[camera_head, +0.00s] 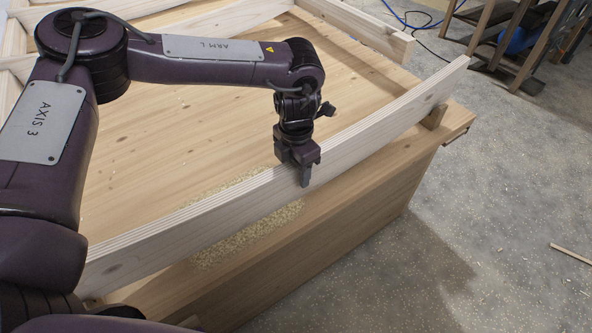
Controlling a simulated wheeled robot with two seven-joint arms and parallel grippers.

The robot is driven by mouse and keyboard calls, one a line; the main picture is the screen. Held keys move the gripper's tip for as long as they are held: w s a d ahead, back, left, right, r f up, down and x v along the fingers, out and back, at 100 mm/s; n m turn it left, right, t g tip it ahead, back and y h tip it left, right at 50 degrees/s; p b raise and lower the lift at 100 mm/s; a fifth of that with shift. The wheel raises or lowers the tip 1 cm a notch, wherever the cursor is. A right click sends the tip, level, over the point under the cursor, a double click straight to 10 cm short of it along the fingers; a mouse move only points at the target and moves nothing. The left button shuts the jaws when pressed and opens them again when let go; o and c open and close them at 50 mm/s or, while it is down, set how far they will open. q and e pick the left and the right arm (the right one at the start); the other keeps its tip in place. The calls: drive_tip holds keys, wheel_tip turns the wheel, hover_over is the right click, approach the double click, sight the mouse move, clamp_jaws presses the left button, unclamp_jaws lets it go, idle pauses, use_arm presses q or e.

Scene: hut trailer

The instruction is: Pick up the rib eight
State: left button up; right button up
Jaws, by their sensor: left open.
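A long, pale, slightly curved plywood rib (222,215) stands on edge along the front of a wooden bench, running from lower left to upper right. No number is legible on it, so I cannot tell from marks that it is rib eight. My left gripper (303,172) is at the rib's top edge near its middle, pointing down. One finger shows in front of the rib's near face; the other is hidden behind it. The jaws are open, and I cannot tell whether they touch the wood. My right gripper is not in view.
The wooden bench (150,140) has a wood block (434,116) by the rib's right end and sawdust (245,238) under the rib. Other pale timber pieces (362,27) lie at the back. A blue cable (408,20) and a rack (495,45) are behind. Concrete floor at right is mostly clear.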

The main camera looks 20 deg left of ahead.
use_arm(q)
drive_tip(key=shift+c, duration=0.4)
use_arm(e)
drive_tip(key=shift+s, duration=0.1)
use_arm(q)
clamp_jaws()
drive_tip(key=shift+w+r, duration=0.1)
drive_tip(key=shift+r, duration=0.05)
